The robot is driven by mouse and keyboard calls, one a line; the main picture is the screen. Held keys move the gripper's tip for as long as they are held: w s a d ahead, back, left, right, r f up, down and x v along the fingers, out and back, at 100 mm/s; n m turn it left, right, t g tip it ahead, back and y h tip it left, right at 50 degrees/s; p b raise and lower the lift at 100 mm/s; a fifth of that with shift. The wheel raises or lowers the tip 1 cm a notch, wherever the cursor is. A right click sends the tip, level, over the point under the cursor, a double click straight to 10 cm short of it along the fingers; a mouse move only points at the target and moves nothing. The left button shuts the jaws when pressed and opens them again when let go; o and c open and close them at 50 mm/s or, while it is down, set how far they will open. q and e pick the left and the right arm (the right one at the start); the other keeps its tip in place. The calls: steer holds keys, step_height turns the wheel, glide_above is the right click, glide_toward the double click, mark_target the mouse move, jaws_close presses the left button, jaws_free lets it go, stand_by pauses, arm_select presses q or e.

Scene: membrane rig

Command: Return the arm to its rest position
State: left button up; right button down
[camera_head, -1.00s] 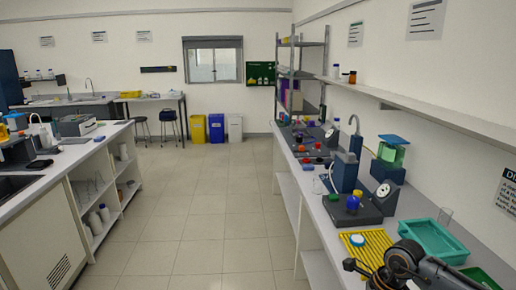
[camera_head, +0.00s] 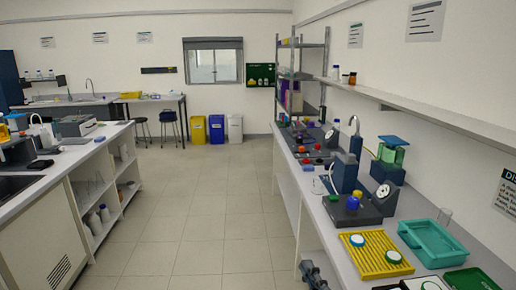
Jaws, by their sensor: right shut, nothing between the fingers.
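My right gripper (camera_head: 312,274) shows at the bottom edge, low beside the front edge of the right-hand bench. It is shut and empty, and apart from the objects on the bench top. Much of its arm is out of the picture. My left gripper does not show.
The right bench carries a yellow ribbed tray (camera_head: 358,268) with two white round pieces, a teal tray (camera_head: 432,243), a dark rig (camera_head: 352,211) and a green tray (camera_head: 470,279). The aisle floor (camera_head: 200,215) is clear. A left bench (camera_head: 42,225) borders it.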

steer(key=s+d+f+m+g+h, duration=0.4)
steer(key=d+f+m+h, duration=0.25)
steer(key=f+m, duration=0.2)
steer(key=s+d+f+m+g, duration=0.2)
steer(key=s+f+m+g, duration=0.2)
steer(key=s+f+g, duration=0.5)
steer(key=s+d+f+m+g, duration=0.1)
steer(key=s+f+m+g, duration=0.15)
steer(key=s+f, duration=0.75)
steer(key=s+f+g+b, duration=0.1)
steer(key=s+f+b, duration=0.15)
steer(key=f, duration=1.05)
steer(key=s+f+b, duration=0.1)
steer(key=s+f, duration=0.2)
steer(key=f, duration=1)
steer(key=s+d+f+g+b, duration=0.1)
steer(key=s+d+f+b, duration=0.1)
steer(key=s+f, duration=1.4)
step_height(320, 180, down, 2)
steer(key=shift+s+d+f, duration=0.15)
steer(key=shift+s+d, duration=0.05)
steer(key=shift+d, duration=0.3)
steer(key=shift+g, duration=0.25)
